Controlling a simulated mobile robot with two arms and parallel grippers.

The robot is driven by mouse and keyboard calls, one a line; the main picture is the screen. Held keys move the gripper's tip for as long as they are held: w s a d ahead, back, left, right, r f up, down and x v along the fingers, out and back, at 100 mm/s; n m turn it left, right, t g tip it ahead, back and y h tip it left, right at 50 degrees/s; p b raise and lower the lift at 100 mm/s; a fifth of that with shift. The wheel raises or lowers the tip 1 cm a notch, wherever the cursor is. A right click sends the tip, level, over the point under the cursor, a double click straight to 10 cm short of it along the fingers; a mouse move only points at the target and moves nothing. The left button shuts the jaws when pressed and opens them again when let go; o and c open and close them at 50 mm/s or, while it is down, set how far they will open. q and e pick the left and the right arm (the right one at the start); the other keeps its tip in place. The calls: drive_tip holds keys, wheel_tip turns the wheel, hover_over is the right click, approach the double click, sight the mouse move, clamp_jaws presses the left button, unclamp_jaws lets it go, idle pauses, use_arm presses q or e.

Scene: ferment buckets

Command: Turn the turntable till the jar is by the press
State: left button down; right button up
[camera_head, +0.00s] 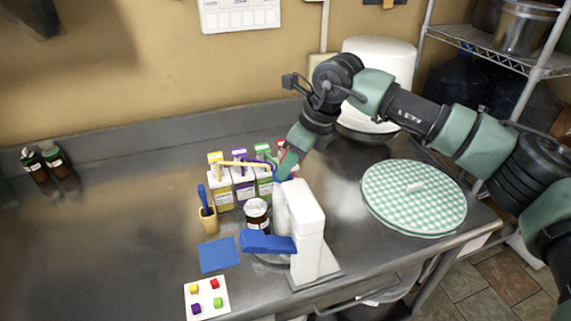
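A jar (257,215) with a dark lid and a label stands upright just left of a white press-like device (306,235); blue parts of this device point left, in front of the jar. A grey round surface (268,258), seemingly the turntable, shows partly below the jar; the device hides much of it. My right gripper (281,168) reaches down behind the device, close to a row of bottles with coloured caps. Its fingertips are small and partly hidden, so I cannot tell if it holds anything. My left gripper is not in view.
Labelled bottles (243,185) stand behind the jar. A tan cup (209,222) holds a blue-handled tool. A blue cloth (218,254) and a white card (207,298) with coloured blocks lie in front. A green checked round cover (413,197) is at right. The counter's left is mostly clear.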

drive_tip(key=shift+w+p+x, duration=0.2)
drive_tip(key=shift+p+x, duration=0.1)
drive_tip(key=shift+x, duration=0.9)
drive_tip(key=shift+a+f, duration=0.1)
drive_tip(key=shift+f, duration=0.2)
clamp_jaws()
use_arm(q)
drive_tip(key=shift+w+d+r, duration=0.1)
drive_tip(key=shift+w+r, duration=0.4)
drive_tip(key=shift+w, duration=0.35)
use_arm(e)
drive_tip(key=shift+w, duration=0.1)
